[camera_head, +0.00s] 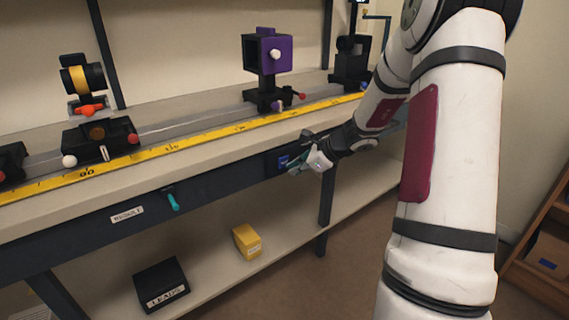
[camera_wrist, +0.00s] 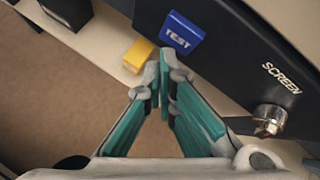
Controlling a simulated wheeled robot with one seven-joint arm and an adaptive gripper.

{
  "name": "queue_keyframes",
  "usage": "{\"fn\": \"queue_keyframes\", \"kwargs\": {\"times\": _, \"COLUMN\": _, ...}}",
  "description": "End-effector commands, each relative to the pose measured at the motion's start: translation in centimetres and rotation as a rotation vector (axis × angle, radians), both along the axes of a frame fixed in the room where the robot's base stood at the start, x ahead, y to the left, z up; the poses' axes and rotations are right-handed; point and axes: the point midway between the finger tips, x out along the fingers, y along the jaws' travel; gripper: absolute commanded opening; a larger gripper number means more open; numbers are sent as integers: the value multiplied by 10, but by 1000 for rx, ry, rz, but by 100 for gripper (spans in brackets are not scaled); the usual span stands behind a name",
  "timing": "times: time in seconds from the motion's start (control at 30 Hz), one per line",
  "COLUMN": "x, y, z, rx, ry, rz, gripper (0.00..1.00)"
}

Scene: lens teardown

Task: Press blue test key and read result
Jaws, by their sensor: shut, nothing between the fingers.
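The blue key marked TEST (camera_wrist: 181,33) is on the dark front panel of the bench in the wrist view. It also shows as a small blue patch (camera_head: 284,162) in the head view, beside my gripper. My gripper (camera_wrist: 164,60) is shut and empty, with its teal-padded fingertips just below the key in the wrist view; I cannot tell whether they touch it. In the head view my gripper (camera_head: 294,166) is at the bench's front edge. A label reading RESULT (camera_head: 127,214) is on the front panel to the left, with a teal lever (camera_head: 173,201) beside it.
A panel label SCREEN (camera_wrist: 281,78) and a metal knob (camera_wrist: 269,120) are right of the key. A yellow box (camera_head: 246,241) and a black LEADS box (camera_head: 162,286) stand on the lower shelf. A purple holder (camera_head: 268,52) stands on the rail above. Brown floor is clear below.

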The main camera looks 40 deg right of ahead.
Motion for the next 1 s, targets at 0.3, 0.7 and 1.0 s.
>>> {"fn": "queue_keyframes", "kwargs": {"times": 0.3, "x": 0, "y": 0, "z": 0, "rx": 0, "ry": 0, "rz": 0, "gripper": 0}}
{"fn": "queue_keyframes", "kwargs": {"times": 0.7, "x": 2, "y": 0, "z": 0, "rx": -1, "ry": 0, "rz": 1, "gripper": 0}}
{"fn": "queue_keyframes", "kwargs": {"times": 1.0, "x": 8, "y": 0, "z": 0, "rx": 0, "ry": 0, "rz": 0, "gripper": 0}}
